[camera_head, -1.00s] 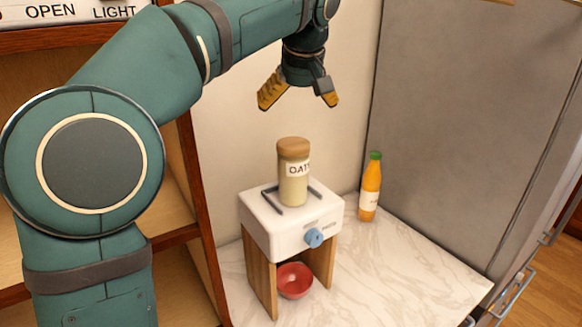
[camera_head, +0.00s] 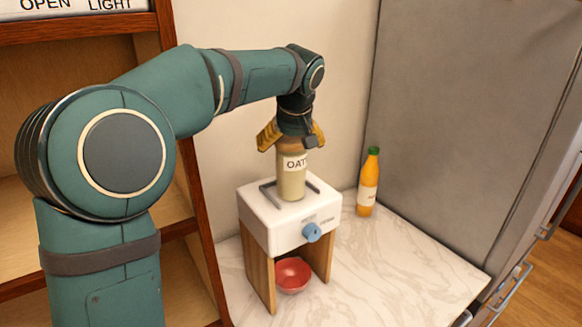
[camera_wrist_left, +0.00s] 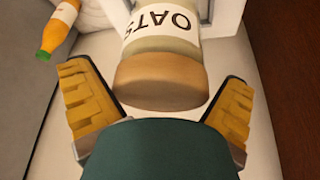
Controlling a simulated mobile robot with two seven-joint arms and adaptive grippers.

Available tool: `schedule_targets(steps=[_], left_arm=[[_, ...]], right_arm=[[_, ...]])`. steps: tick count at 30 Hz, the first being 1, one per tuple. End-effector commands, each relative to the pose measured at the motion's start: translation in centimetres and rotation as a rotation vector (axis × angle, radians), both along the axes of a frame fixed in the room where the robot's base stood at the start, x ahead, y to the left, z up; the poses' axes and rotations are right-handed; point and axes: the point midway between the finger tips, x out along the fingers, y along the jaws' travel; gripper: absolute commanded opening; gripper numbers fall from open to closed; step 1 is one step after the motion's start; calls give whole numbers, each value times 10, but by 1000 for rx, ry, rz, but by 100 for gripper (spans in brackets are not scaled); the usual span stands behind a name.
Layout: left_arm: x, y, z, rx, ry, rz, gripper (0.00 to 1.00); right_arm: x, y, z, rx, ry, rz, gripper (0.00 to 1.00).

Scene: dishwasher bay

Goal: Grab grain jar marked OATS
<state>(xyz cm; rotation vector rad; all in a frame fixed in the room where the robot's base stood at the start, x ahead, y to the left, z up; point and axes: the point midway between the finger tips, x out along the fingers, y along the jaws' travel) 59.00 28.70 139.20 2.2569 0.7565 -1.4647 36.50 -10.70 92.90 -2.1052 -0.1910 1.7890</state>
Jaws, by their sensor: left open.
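The OATS jar (camera_head: 292,178) stands upright on top of a white dispenser with wooden legs. It has a tan lid, a white label and pale contents. My left gripper (camera_head: 291,138) is over the jar's top from above, with its yellow fingers apart on either side of the lid. In the left wrist view the jar's lid (camera_wrist_left: 160,82) lies between the open fingers of the left gripper (camera_wrist_left: 157,100), with a visible gap on each side. My right gripper is not in view.
The white dispenser (camera_head: 270,221) has a blue knob (camera_head: 312,232) and metal rails beside the jar. A red bowl (camera_head: 293,275) sits beneath it. An orange bottle (camera_head: 368,184) stands to the right on the marble counter (camera_head: 400,270). A wooden shelf (camera_head: 85,32) is at left.

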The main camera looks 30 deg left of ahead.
Motion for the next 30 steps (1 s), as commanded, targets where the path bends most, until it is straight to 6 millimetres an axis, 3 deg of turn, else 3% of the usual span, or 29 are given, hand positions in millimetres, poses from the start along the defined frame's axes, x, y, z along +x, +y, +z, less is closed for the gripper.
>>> schedule_targets(steps=[8,13,14,15,26,30], left_arm=[[1,1,-3,0,-1,0,100],[1,1,-3,0,-1,0,44],[1,1,-3,1,-1,0,34],[1,1,-3,1,-1,0,32],[1,1,0,0,-4,0,32],[2,1,13,-1,-7,0,32]], right_arm=[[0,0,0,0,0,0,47],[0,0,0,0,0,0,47],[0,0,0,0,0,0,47],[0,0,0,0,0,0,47],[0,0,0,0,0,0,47],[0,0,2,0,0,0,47]])
